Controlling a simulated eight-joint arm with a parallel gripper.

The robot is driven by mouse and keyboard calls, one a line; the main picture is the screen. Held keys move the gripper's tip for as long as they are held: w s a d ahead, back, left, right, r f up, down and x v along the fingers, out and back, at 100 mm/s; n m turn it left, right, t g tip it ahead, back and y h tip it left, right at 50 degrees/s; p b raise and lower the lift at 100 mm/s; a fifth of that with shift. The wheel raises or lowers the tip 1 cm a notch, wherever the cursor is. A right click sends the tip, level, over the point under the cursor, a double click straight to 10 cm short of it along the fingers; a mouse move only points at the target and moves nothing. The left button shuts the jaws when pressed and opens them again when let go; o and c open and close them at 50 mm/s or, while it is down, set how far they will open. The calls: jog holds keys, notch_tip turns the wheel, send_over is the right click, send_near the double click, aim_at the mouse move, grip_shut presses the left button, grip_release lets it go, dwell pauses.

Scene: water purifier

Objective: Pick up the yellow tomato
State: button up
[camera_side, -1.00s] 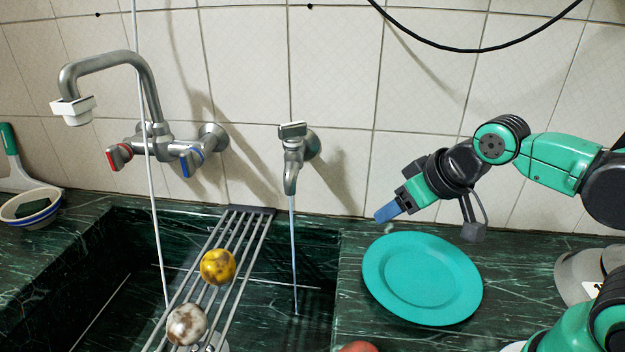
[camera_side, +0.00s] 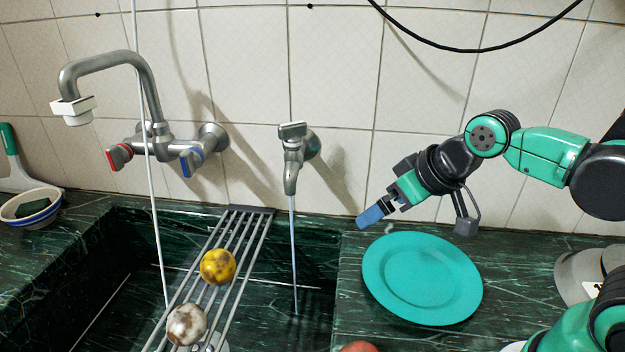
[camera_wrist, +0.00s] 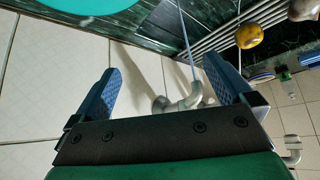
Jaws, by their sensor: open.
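The yellow tomato (camera_side: 218,267), with dark blotches, rests on the metal rack (camera_side: 232,241) over the sink. In the wrist view the yellow tomato (camera_wrist: 249,36) is at the upper right, beyond the fingers. My gripper (camera_side: 370,216) is in the air above the back edge of the teal plate, to the right of the tomato and well apart from it. In the wrist view my gripper (camera_wrist: 165,82) shows two blue fingers spread apart with nothing between them.
A whitish-brown round item (camera_side: 187,324) sits on the rack, nearer the camera. A small tap (camera_side: 292,160) runs a thin stream between gripper and tomato. A larger faucet (camera_side: 110,65) stands left. The teal plate (camera_side: 422,278) lies on the counter. A reddish round item (camera_side: 358,347) shows at the bottom edge.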

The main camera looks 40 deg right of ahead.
jog(key=w+a+n+y, duration=0.5)
jog(key=w+a, duration=0.2)
jog(key=a, duration=0.1)
jog(key=n+g+y, duration=0.2)
jog(key=n+y, duration=0.5)
send_over(219, 267)
jog(key=d, duration=0.4)
notch_tip(219, 267, down, 5)
jog(key=shift+n, duration=0.4)
jog(key=f, duration=0.4)
jog(key=d+f, duration=0.1)
jog(key=f, duration=0.1)
jog(key=shift+w+a+f, duration=0.15)
jog(key=shift+f, duration=0.15)
jog(key=x, duration=0.5)
